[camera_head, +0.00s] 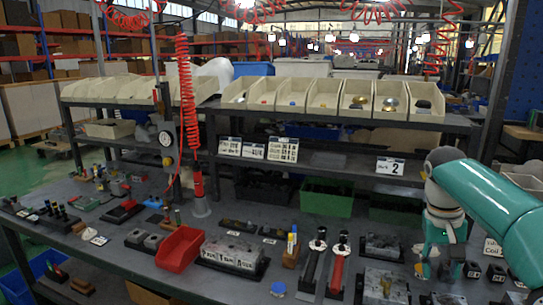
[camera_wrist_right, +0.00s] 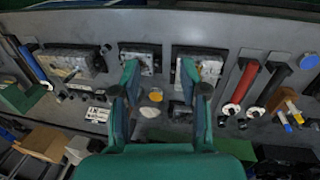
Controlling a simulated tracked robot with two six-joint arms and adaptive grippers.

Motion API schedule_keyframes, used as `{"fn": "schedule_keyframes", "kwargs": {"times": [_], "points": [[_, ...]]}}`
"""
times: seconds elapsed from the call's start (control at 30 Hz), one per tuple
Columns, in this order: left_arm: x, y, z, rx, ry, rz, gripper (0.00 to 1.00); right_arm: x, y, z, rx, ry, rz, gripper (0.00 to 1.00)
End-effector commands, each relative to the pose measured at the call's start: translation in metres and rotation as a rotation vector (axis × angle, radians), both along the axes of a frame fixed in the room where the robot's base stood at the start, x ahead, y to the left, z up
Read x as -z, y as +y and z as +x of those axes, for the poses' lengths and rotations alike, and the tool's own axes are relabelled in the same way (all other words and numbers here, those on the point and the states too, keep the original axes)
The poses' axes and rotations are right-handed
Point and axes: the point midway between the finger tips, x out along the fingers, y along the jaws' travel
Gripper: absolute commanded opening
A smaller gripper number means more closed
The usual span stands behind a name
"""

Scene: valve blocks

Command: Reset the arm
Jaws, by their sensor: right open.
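My right arm, teal, comes in from the right in the head view. My right gripper (camera_head: 443,268) points down over the right part of the bench. In the wrist view my right gripper (camera_wrist_right: 160,88) is open, with nothing between its fingers. Grey metal valve blocks stand on dark bases: one at the back (camera_head: 382,244) and one nearer the front (camera_head: 384,284). The wrist view shows blocks beyond the fingertips, one in the middle (camera_wrist_right: 146,54) and one to the right (camera_wrist_right: 205,54), both partly hidden by the fingers. My left gripper is not in view.
A red bin (camera_head: 180,249) and a larger metal block (camera_head: 233,254) stand mid-bench. Two long-handled tools, one black (camera_head: 314,262) and one red (camera_head: 338,268), lie left of my right gripper. Cream bins (camera_head: 291,95) line the shelf above. Small dark parts (camera_head: 472,269) sit close right of the gripper.

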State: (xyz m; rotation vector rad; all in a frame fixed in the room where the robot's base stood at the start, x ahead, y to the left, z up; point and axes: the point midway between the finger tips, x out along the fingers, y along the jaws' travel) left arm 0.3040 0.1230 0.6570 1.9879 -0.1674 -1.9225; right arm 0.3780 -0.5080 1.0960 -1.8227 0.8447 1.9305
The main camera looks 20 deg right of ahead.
Motion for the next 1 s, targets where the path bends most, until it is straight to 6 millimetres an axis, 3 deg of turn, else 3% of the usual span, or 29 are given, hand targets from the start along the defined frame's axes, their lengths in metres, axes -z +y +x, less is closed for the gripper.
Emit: {"fn": "schedule_keyframes", "kwargs": {"times": [0.37,0.53,0.77,0.87,1.0], "points": [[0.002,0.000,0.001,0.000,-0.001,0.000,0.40,0.087,0.038,0.054,-0.172,-0.032,0.072,0.44],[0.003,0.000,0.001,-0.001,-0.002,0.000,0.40,0.149,0.077,0.082,-0.275,-0.061,0.137,0.44],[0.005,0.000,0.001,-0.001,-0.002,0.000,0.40,0.271,0.176,0.097,-0.431,-0.125,0.287,0.44],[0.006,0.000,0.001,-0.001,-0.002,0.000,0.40,0.321,0.226,0.087,-0.473,-0.154,0.354,0.44],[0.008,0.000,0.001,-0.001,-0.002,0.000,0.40,0.385,0.299,0.046,-0.503,-0.187,0.445,0.44]]}}
